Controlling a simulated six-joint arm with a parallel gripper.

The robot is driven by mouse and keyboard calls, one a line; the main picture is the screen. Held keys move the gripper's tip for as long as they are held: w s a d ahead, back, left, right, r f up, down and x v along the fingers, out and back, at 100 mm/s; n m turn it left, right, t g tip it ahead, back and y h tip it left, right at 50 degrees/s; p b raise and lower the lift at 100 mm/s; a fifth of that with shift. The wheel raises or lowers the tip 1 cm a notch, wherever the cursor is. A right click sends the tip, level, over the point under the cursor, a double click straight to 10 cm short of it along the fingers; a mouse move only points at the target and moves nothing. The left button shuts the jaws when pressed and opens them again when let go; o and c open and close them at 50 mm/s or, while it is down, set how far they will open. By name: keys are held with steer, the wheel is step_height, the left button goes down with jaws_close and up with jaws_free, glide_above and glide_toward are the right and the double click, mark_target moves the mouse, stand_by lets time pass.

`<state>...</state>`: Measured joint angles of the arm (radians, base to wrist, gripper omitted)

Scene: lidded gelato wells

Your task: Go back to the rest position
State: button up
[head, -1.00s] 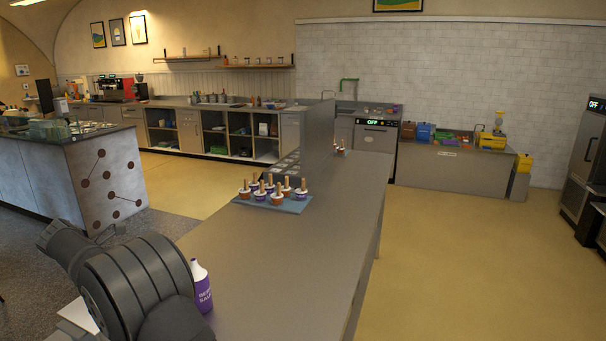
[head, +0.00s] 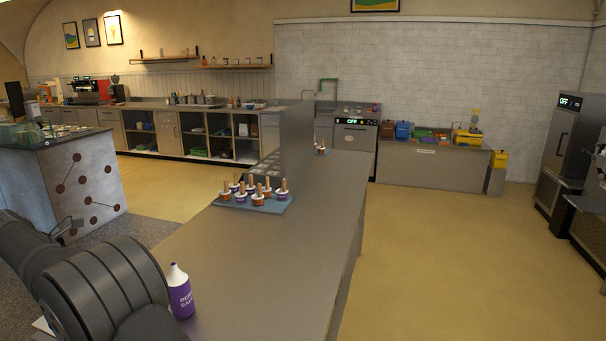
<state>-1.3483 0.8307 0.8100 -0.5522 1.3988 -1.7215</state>
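My gripper is not in view. Dark grey links of my own arm fill the lower left corner of the head view, bent off toward the left edge. The gripper's state and anything in it are hidden. A purple squeeze bottle with a white cap (head: 181,292) stands upright on the long grey counter (head: 270,270), close to the right of my arm links. Its label is partly readable. I cannot tell whether the arm touches it.
A blue tray (head: 228,205) holds several small cups with wooden sticks. Behind it are a row of wells (head: 268,167) and an upright grey panel (head: 296,140). The near counter is otherwise clear. A side counter with a dotted panel (head: 90,185) stands at left. Yellow floor at right is free.

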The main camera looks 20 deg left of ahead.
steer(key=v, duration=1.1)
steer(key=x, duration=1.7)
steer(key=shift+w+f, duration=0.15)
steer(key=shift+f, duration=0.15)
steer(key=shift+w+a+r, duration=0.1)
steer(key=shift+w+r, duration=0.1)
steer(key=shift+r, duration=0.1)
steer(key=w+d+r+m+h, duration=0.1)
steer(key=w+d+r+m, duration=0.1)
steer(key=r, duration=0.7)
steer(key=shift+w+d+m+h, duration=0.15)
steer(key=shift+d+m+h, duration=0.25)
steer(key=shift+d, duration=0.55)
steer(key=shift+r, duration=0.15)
